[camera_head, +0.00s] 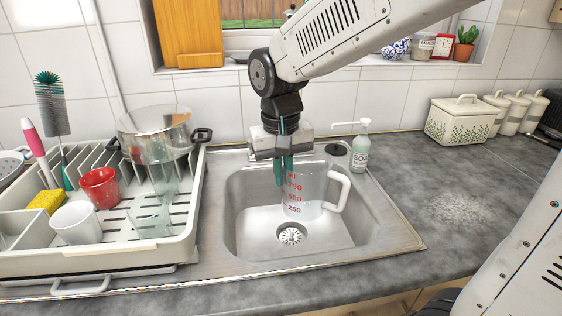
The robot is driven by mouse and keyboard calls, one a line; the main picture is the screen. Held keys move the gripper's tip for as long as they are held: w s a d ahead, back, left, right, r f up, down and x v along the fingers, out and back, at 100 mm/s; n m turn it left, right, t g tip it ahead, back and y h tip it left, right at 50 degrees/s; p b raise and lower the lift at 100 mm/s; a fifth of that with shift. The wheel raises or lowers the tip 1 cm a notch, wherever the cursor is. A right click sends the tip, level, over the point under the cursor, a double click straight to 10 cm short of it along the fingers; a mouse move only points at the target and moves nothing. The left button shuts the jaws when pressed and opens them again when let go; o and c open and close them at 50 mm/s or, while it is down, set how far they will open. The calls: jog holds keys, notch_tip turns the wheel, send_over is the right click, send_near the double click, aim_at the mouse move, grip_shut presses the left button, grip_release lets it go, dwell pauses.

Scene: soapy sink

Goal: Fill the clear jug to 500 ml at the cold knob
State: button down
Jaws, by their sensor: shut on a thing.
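The clear jug (308,192) is upright in the sink basin (246,205), behind the drain. It has a white handle on its right and red marks, with 750, 500 and 250 readable. I cannot tell whether its base touches the basin, and no water line shows in it. My gripper (284,176) points down at the jug's left rim, its teal fingers shut on the jug there. A dark round piece (336,149) sits at the sink's back right rim; I cannot tell whether it is a knob. No tap spout shows clearly; my arm covers the back of the sink.
A soap bottle (359,150) stands close behind the sink on the right. A dish rack (180,245) with a pot (155,135), a red cup (101,187) and a white cup (76,223) fills the left. The right counter (440,205) is mostly clear.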

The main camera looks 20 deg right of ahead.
notch_tip(320, 180, down, 20)
jog(key=w, duration=0.3)
jog(key=shift+d+f, duration=0.15)
jog(key=shift+d, duration=0.1)
dwell(0.6)
dwell(0.3)
jog(key=c, duration=1.5)
grip_release()
notch_tip(320, 180, up, 8)
jog(key=shift+a, duration=0.15)
jog(key=shift+f, duration=0.1)
